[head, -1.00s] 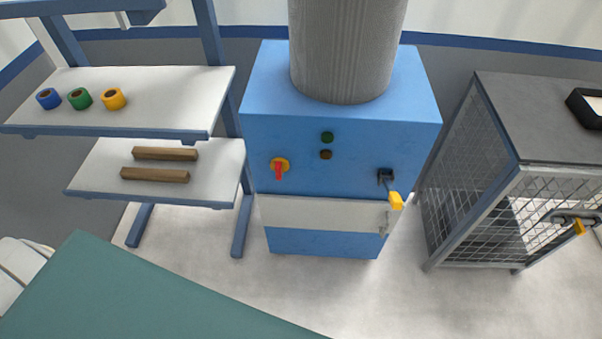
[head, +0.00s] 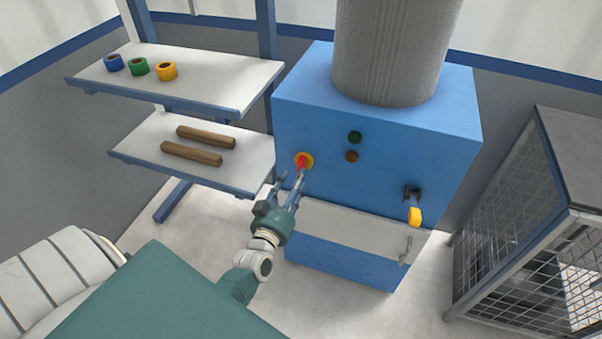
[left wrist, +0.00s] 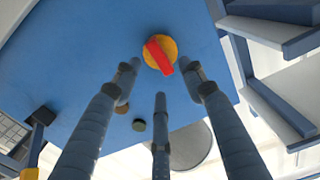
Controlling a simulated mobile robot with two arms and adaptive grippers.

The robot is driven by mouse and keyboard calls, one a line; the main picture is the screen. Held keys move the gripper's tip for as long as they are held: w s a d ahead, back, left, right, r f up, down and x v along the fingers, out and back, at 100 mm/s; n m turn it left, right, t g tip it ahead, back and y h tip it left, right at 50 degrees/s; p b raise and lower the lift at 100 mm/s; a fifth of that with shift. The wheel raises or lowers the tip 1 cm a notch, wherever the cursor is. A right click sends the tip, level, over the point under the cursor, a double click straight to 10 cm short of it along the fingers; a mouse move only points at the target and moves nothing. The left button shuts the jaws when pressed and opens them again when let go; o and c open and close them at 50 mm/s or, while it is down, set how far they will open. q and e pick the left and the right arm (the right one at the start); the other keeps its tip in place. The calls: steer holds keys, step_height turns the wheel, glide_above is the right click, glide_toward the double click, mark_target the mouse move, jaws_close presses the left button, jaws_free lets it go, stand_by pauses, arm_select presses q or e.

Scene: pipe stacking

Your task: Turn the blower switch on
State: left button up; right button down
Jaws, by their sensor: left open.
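The blower is a blue box (head: 390,130) with a grey ribbed cylinder (head: 393,45) on top. Its switch is a red handle on a yellow round base (head: 303,161), at the left of the front panel. The switch also shows in the left wrist view (left wrist: 160,54), with the red handle slanted. My left gripper (head: 290,181) is just in front of and below the switch. Its fingers are spread open and empty in the left wrist view, with the switch beyond their tips. I cannot tell whether a finger touches it. My right gripper is not in view.
Green and brown round buttons (head: 354,138) and a yellow-ended lever (head: 415,216) are on the same panel. A shelf (head: 215,85) with tape rolls and wooden bars stands close on the left. A mesh cage (head: 515,230) stands on the right.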

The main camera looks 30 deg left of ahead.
mark_target(302, 164)
arm_select(q)
steer(key=b+x, duration=0.1)
steer(key=x, duration=0.4)
steer(key=shift+w+b, duration=0.25)
steer(key=shift+b, duration=0.05)
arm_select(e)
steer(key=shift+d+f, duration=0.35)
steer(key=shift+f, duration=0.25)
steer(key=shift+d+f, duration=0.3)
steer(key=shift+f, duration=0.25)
arm_select(q)
jaws_close()
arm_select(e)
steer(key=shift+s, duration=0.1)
